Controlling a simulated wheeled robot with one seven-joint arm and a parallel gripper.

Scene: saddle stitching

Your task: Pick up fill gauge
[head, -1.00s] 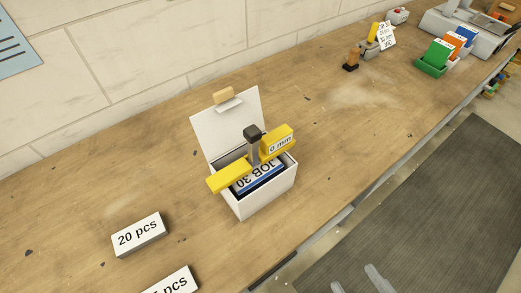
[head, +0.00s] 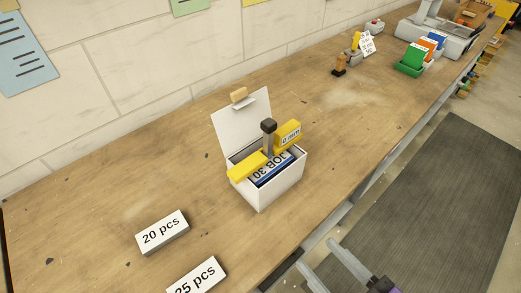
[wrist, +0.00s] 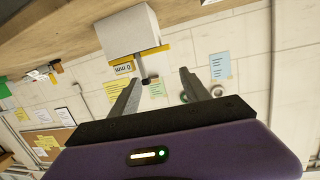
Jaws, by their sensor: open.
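The fill gauge (head: 248,167) is a yellow crossbar with a grey upright post and dark knob, marked "0 mm". It sits across the open top of a white box (head: 282,186), over contents labelled "JOB 30". The wrist view shows the gauge (wrist: 154,50) upside down with its knob towards my gripper. My gripper (head: 316,254) is open and empty, at the lower edge of the head view, in front of the bench and apart from the gauge. In the wrist view my gripper (wrist: 160,76) has its fingers spread, with the knob seen between them.
The box's lid (head: 242,120) stands open behind the gauge. Blocks marked "20 pcs" (head: 162,232) and "25 pcs" (head: 198,277) lie at lower left. A green bin (head: 411,62) and other items stand at the far right. The bench right of the box is clear.

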